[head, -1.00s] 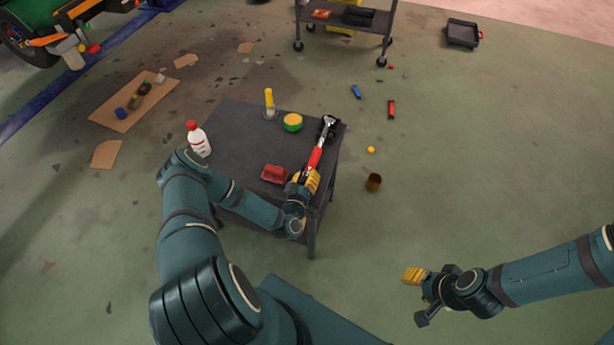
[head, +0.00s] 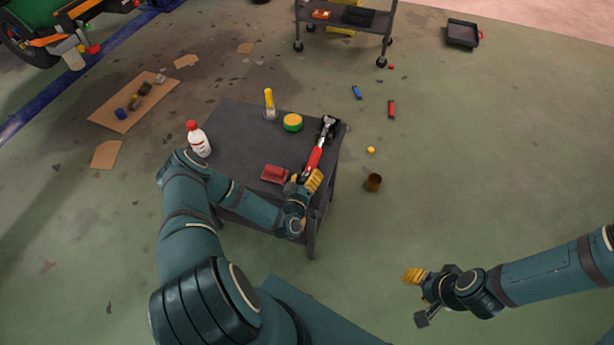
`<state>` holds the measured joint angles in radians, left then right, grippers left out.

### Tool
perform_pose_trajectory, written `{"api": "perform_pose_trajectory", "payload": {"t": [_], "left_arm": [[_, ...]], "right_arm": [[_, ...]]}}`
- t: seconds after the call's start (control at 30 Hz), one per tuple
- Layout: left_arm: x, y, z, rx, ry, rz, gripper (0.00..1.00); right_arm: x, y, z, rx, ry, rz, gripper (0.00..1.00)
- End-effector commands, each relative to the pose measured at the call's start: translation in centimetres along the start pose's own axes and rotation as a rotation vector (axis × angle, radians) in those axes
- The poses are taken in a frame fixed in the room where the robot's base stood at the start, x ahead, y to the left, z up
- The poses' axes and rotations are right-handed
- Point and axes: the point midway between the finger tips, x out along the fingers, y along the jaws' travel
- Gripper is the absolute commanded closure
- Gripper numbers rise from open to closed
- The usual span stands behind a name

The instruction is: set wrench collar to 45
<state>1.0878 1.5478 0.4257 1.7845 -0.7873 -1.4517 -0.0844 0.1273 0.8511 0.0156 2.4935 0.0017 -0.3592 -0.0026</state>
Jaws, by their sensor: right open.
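A torque wrench (head: 315,156) with a red handle and a silver head lies along the right side of a dark table (head: 238,148). Its head rests at a black holder (head: 331,127) near the table's far right corner. My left gripper (head: 308,180), with yellow finger pads, is at the near end of the red handle and appears closed around it. The collar and its scale are hidden or too small to read. My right gripper (head: 418,297) is open and empty, low at the right, away from the table.
On the table are a white bottle with a red cap (head: 199,140), a yellow-handled tool (head: 269,104), a green and yellow round tin (head: 292,122) and a red block (head: 274,174). A brown cup (head: 373,183) is on the floor. A cart (head: 345,20) stands behind.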

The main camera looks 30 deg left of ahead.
Motion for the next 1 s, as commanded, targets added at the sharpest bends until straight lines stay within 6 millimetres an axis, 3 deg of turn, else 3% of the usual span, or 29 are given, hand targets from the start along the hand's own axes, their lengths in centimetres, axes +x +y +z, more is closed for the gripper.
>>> {"api": "perform_pose_trajectory", "payload": {"t": [0.37,1.0], "left_arm": [[-0.09,-0.27,0.06,0.119,0.001,-0.007,0.28],[-0.08,0.00,-0.02,0.800,0.019,-0.016,0.28]], "right_arm": [[0.01,0.00,0.00,0.000,0.000,0.000,0.53],[-0.66,-0.25,-0.08,0.000,0.000,0.000,0.53]]}}
